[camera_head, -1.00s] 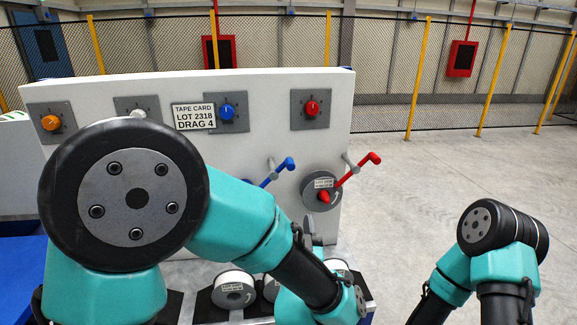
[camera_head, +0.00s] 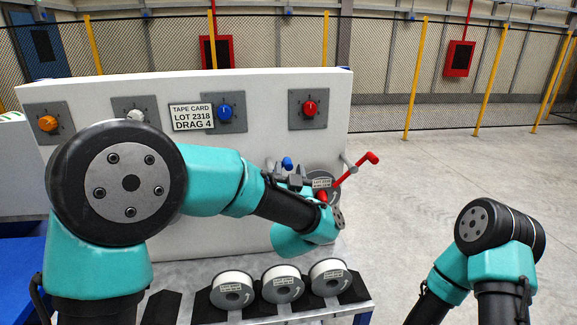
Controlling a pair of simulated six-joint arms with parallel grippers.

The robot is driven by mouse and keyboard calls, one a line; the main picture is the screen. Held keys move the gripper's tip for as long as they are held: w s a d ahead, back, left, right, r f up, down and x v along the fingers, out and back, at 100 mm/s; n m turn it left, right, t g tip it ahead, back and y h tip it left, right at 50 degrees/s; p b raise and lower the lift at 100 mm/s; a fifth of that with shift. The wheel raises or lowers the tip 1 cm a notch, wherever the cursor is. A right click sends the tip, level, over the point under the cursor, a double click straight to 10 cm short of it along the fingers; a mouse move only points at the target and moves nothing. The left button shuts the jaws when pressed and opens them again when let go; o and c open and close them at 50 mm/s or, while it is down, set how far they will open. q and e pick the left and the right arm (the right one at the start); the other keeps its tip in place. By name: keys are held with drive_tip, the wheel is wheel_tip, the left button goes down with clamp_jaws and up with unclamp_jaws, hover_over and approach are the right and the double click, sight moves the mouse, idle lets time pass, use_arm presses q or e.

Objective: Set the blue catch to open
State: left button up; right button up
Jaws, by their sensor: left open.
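A blue-ended crank handle (camera_head: 287,162) stands out from the white panel (camera_head: 265,105). A small grey lever (camera_head: 270,163) sits just left of its tip. I cannot tell which part is the blue catch, or its setting; my left arm hides the area below. My left gripper (camera_head: 287,179) is open at the blue handle, its dark fingers overlapping the handle's lower part in view. Whether they touch it cannot be told. My right gripper is out of view; only its arm shows at the lower right.
Orange, white, blue (camera_head: 225,112) and red (camera_head: 309,108) knobs line the panel above. Three white-sided reels (camera_head: 283,284) sit on a shelf below. Floor right is clear.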

use_arm(q)
drive_tip(key=shift+x, duration=1.1)
clamp_jaws()
